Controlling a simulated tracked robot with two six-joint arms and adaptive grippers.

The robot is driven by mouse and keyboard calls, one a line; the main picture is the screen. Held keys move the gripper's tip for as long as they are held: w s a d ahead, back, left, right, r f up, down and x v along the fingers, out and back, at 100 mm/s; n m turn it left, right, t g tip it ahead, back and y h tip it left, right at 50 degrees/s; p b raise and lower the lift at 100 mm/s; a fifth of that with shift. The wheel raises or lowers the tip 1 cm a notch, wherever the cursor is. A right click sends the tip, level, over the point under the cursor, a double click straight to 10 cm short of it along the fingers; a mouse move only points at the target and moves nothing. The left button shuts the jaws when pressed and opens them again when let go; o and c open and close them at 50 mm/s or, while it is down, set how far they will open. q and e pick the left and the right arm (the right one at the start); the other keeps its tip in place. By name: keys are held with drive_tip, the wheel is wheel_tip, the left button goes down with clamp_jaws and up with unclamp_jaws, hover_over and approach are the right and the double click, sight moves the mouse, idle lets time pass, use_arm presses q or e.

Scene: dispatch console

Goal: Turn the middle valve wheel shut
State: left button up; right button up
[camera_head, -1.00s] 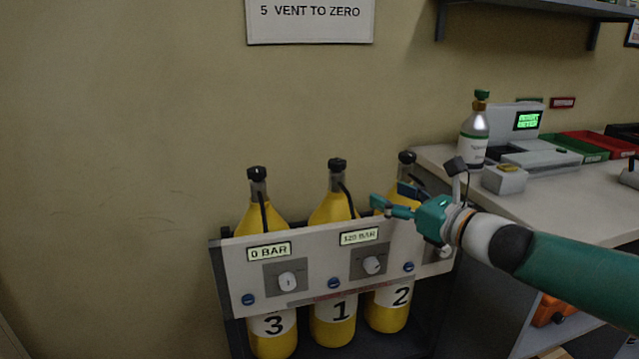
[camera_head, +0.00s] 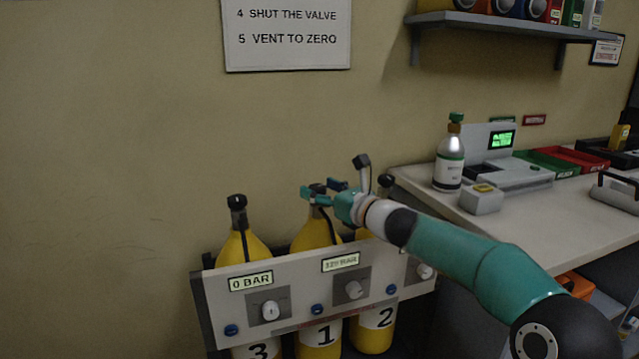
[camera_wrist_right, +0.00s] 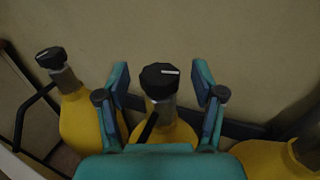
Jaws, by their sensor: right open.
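The middle valve wheel is a black knob with a white mark (camera_wrist_right: 160,76), on top of the yellow cylinder numbered 1 (camera_head: 318,233). In the right wrist view it sits between the two open fingers of my right gripper (camera_wrist_right: 162,88), with a gap on each side. In the head view my right gripper (camera_head: 322,191) is over that cylinder's neck and mostly hides the wheel. My left gripper is not in view.
Cylinder 3 (camera_head: 243,246) with its black wheel (camera_head: 237,201) stands left, cylinder 2 (camera_head: 372,340) right. A grey panel (camera_head: 215,308) crosses in front of them. A bench (camera_head: 500,222) at right holds a silver bottle (camera_head: 450,163) and a device with a green screen (camera_head: 501,140).

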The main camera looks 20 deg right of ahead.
drive_tip(key=shift+x, duration=0.85)
drive_tip(key=shift+c, duration=0.3)
